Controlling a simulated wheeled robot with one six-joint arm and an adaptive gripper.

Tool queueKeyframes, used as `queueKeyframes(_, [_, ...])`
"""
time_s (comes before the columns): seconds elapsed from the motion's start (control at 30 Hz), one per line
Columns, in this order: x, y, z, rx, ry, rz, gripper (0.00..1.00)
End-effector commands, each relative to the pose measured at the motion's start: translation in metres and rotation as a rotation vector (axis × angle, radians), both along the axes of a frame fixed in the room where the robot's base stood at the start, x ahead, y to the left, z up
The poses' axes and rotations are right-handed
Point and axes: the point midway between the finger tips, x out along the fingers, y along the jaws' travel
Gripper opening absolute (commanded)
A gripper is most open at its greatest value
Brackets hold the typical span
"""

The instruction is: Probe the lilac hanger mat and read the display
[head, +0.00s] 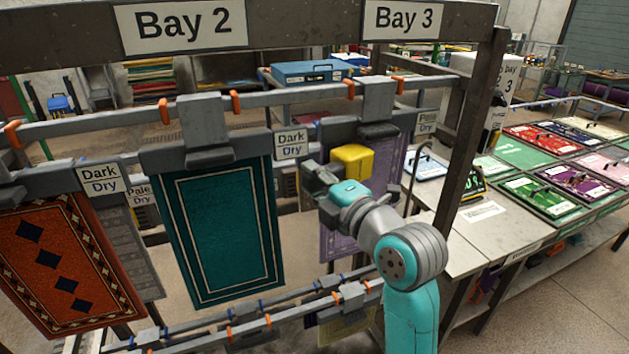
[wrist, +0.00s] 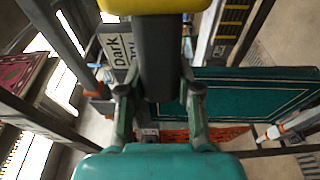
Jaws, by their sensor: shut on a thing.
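The lilac mat (head: 338,225) hangs under Bay 3, partly hidden by my arm and gripper. My gripper (head: 322,182) is in front of it, shut on a dark grey handle with a yellow block (head: 352,160) at one end, seemingly the probe. In the wrist view, my gripper's fingers (wrist: 160,98) close on both sides of the dark grey handle (wrist: 160,60), and the yellow end (wrist: 155,5) shows at the top. I cannot tell whether the probe touches the mat. A display (head: 473,184) with green digits stands on the bench, partly behind the post; its digits are not legible.
A teal mat (head: 215,225) and an orange patterned mat (head: 58,250) hang to the left, with "Dark Dry" signs (head: 291,144) nearby. A dark post (head: 472,120) stands right of my arm. The bench (head: 440,225) and several flat mats lie beyond it.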

Motion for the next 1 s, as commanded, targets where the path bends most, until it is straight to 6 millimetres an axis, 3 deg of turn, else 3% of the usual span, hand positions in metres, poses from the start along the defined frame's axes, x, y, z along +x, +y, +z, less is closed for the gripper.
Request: queueKeyframes(1.0, [0.016, 0.006, 0.001, 0.000, -0.002, 0.000, 0.00])
